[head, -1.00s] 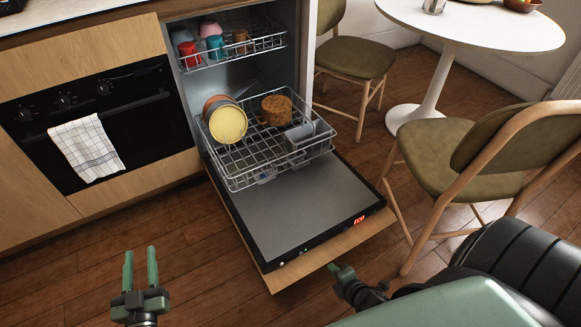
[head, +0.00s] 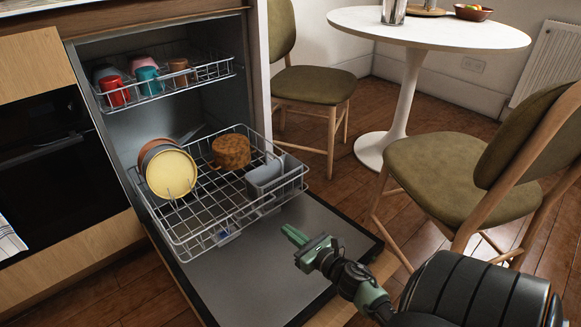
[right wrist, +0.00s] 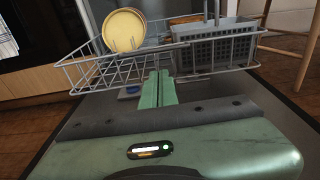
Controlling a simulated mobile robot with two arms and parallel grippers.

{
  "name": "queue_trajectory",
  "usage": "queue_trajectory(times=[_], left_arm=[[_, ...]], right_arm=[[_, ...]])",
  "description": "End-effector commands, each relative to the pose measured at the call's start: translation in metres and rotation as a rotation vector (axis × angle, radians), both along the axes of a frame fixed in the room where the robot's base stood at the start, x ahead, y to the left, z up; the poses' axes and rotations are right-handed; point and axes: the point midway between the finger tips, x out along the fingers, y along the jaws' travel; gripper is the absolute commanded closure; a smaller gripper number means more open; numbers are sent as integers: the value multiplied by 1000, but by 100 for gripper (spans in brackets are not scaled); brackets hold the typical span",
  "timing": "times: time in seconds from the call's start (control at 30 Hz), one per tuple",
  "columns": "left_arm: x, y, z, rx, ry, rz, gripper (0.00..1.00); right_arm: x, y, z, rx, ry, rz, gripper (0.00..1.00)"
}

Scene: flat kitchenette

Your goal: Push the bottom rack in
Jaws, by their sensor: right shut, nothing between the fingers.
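The bottom rack (head: 205,235) of the dishwasher is pulled out over the open door (head: 250,275). It holds plates (head: 171,174), a brown pot (head: 231,151) and a grey cutlery basket (head: 265,174). My right gripper (head: 290,235) is shut and empty, over the door just in front of the rack's front side. In the right wrist view the shut green fingers (right wrist: 157,88) point at the rack's front wires (right wrist: 120,70); whether they touch cannot be told. My left gripper is not in view.
The top rack (head: 165,85) holds several cups and sits mostly inside the dishwasher. A chair (head: 450,165) stands close to the right of the door. A round white table (head: 430,25) and another chair (head: 315,85) are behind. An oven (head: 40,150) is at left.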

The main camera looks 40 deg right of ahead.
Motion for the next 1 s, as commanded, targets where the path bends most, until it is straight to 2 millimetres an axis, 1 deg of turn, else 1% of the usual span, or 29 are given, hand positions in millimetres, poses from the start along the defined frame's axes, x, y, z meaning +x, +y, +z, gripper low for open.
queue_trajectory(times=[0.03,0.2,0.3,0.43,0.6,1.0], left_arm=[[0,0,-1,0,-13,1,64],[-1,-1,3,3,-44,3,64],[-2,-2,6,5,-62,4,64],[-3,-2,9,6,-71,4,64],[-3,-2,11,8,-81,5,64],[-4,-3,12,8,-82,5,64]], right_arm=[[13,-1,-3,-2,-3,2,100],[50,-3,-8,0,-2,1,100],[68,-4,-9,1,-2,1,100],[87,-6,-4,0,-1,0,100],[99,-6,-1,2,0,-1,100],[101,-6,-1,4,1,-1,100]])
